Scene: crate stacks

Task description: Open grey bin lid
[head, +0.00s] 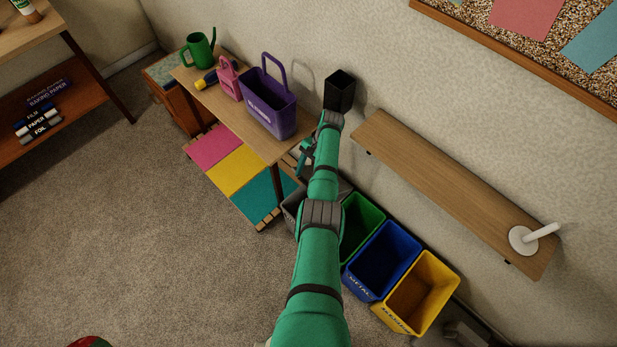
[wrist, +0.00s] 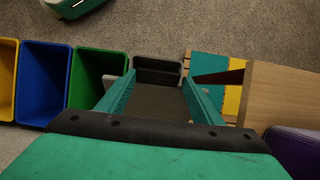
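The grey bin (head: 290,207) stands at the left end of the bin row in the head view, mostly hidden behind my arm. In the wrist view the grey bin (wrist: 158,64) lies ahead of my fingers, with a dark gap along its far edge. A flat dark grey panel (wrist: 160,104), which looks like its lid, shows between my fingers. I cannot tell whether they touch it. My gripper (wrist: 160,82) is open, its two teal fingers wide apart. In the head view my gripper (head: 306,158) is near the wooden table's right end, partly hidden by my arm.
Green (head: 360,225), blue (head: 381,258) and yellow (head: 418,292) open bins stand to the right. A wooden table (head: 225,103) with a purple basket (head: 268,105) is close on the left. Carpet is clear at left.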

